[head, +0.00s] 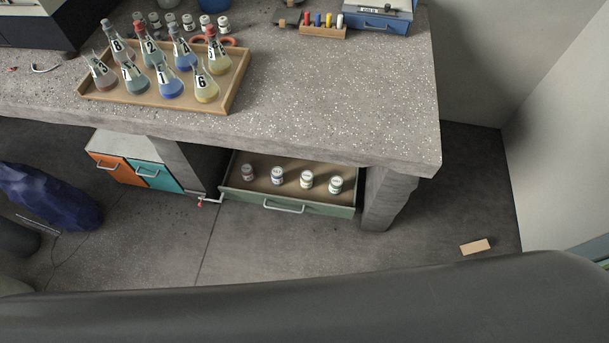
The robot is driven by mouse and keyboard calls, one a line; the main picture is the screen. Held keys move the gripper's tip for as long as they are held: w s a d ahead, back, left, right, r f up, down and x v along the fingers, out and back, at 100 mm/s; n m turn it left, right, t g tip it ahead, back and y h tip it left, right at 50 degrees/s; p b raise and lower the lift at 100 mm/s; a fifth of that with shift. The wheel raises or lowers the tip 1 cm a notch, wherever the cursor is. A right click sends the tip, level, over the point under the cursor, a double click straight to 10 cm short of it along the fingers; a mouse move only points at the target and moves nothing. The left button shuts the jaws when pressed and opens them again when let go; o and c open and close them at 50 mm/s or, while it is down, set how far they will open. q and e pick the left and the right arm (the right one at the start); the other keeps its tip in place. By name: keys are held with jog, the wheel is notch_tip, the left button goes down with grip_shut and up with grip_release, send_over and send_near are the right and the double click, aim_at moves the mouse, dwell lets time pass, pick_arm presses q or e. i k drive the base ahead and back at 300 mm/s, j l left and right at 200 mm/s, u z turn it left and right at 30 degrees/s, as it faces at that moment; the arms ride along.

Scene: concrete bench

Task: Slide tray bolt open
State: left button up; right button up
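A tray-like drawer (290,209) with a green front and metal handle is out under the bench and holds several small white-capped bottles. A small metal piece with an orange-red end (208,201) sits at the drawer's left front corner; it may be the bolt, but it is too small to tell its position. A wooden tray (160,106) of numbered flasks stands on the bench top. Neither of my grippers is in view.
The concrete bench (330,90) has a thick front edge and a leg (388,200) right of the drawer. Orange (122,172) and teal (158,177) fronts stand left of it. A small tan block (475,247) lies on the floor. The floor before the drawer looks clear.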

aim_at(200, 204)
jog(key=u, duration=0.95)
